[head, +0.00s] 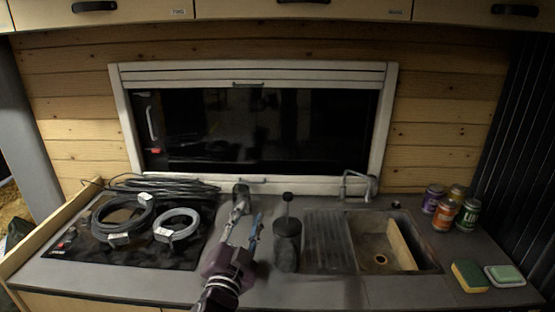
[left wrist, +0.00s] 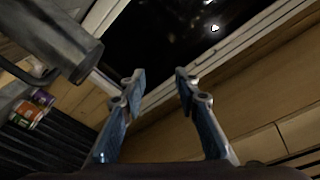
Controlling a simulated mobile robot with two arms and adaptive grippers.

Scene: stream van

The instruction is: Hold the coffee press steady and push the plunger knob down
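The coffee press (head: 287,250) is a dark cylinder standing upright on the counter, left of the sink. Its plunger knob (head: 287,197) stands raised above the lid on a thin rod. My left gripper (head: 249,212) is open and empty, just left of the press in the head view and apart from it. In the left wrist view its two fingers (left wrist: 157,78) are spread with nothing between them. A dark grey cylinder (left wrist: 55,38), apparently the press, shows at the upper left there, outside the fingers. My right gripper is not in view.
A dark cup-like object (head: 241,191) stands behind my left gripper. Coiled hoses (head: 177,225) lie on the black hob at left. The sink (head: 385,258), several cans (head: 443,216), a sponge (head: 469,277) and a green-and-white block (head: 505,275) are at right. The front counter is clear.

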